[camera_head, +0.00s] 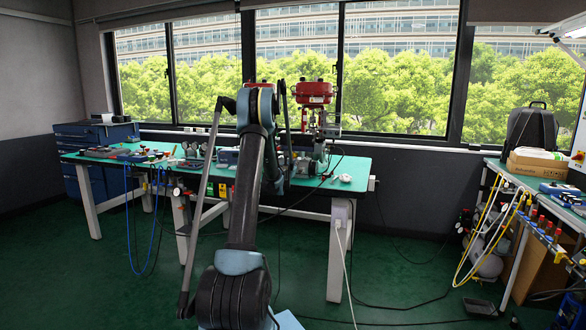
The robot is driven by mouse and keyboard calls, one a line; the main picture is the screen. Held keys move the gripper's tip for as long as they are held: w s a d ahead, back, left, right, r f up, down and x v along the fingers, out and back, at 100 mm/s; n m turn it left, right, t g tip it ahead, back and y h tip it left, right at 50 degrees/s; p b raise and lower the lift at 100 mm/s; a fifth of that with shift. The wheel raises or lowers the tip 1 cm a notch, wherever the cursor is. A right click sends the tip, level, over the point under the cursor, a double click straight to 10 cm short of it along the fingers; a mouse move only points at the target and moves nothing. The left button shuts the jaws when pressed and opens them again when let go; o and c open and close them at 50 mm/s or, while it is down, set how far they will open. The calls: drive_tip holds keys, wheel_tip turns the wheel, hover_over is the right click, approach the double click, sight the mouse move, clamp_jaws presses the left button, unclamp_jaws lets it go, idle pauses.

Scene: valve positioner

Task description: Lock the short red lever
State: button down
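I cannot single out the short red lever at this size. A red valve positioner housing (313,90) stands on a stand at the back of the green-topped workbench (345,166). A small upright red part (304,119) shows just below it, too small to identify. Part of another red housing shows behind the top of my arm. My arm rises from the bottom of the picture and folds over in front of the bench, covering its middle. My gripper cannot be made out; the arm hides that area.
Several gauges and small devices line the bench, with hoses hanging from its front. A blue drawer cabinet (72,137) stands at the left. A second bench at the right holds a cardboard box (537,165) and a dark case (537,128). Cables cross the green floor (400,270).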

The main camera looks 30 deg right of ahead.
drive_tip(key=shift+f+m, duration=0.25)
drive_tip(key=shift+m, duration=0.7)
drive_tip(key=shift+f+m, duration=0.3)
drive_tip(key=shift+m, duration=0.7)
drive_tip(key=shift+f+m, duration=0.25)
drive_tip(key=shift+m, duration=0.7)
drive_tip(key=c, duration=1.7)
unclamp_jaws()
drive_tip(key=shift+s+d, duration=0.1)
drive_tip(key=shift+s, duration=0.1)
drive_tip(key=v, duration=0.7)
drive_tip(key=shift+a, duration=0.4)
drive_tip(key=shift+s, duration=0.15)
